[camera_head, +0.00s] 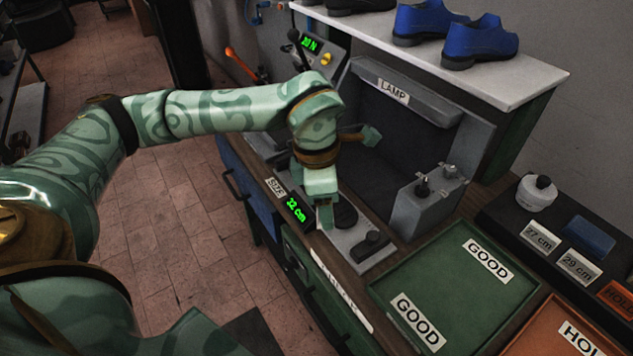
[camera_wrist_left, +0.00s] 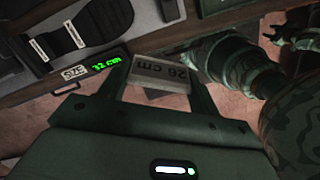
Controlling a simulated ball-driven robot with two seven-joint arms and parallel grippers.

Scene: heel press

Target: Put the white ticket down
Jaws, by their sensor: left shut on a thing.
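The white ticket (camera_wrist_left: 161,76), marked 26 cm, is held between the two fingers of my left gripper (camera_wrist_left: 158,82) in the left wrist view. In the head view, my left gripper (camera_head: 325,212) points down over the bench's front edge, beside the size display (camera_head: 294,208). I cannot make out the ticket there. The display reads 32 cm and also shows in the left wrist view (camera_wrist_left: 100,65).
A green tray (camera_head: 440,290) with GOOD labels lies right of the gauge plate (camera_head: 365,242). An orange tray (camera_head: 540,335) sits at the lower right. Tickets marked 27 cm (camera_head: 540,237) and 29 cm (camera_head: 578,266) lie on a dark rack. A lamp housing (camera_head: 400,115) stands behind.

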